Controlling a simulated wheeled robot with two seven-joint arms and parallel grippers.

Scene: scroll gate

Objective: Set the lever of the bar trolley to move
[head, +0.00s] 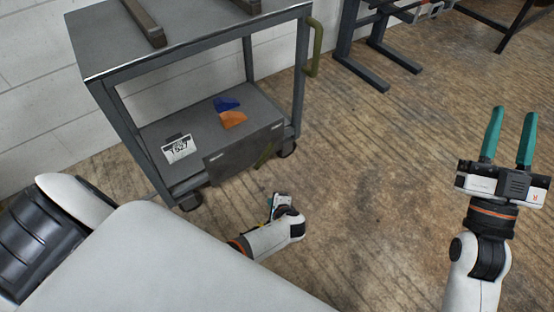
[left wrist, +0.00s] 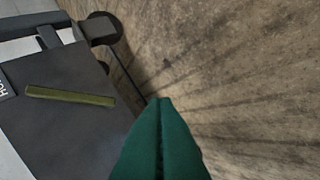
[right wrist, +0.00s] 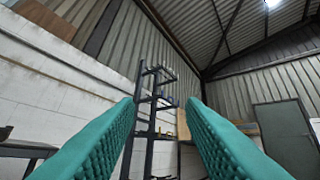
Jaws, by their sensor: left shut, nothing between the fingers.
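The bar trolley (head: 200,60) is a dark grey frame with shelves, standing against the wall at left in the head view. A dark plate (head: 240,150) hangs at its lower front edge, with the olive lever (head: 265,156) at the plate's right. In the left wrist view the lever (left wrist: 70,96) is a straight olive bar across the plate, beside partly cut-off lettering. My left gripper (head: 277,198) is low in front of the plate; its green fingers (left wrist: 165,102) are together and empty, apart from the lever in picture. My right gripper (head: 510,137) is open and empty, fingers pointing up.
An olive handle (head: 316,48) stands out at the trolley's upper right. A wheel (left wrist: 101,28) is near the plate. The lower shelf carries blue and orange shapes (head: 232,119) and a label (head: 178,148). Dark metal stands (head: 375,60) are farther back; the wooden floor at right is clear.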

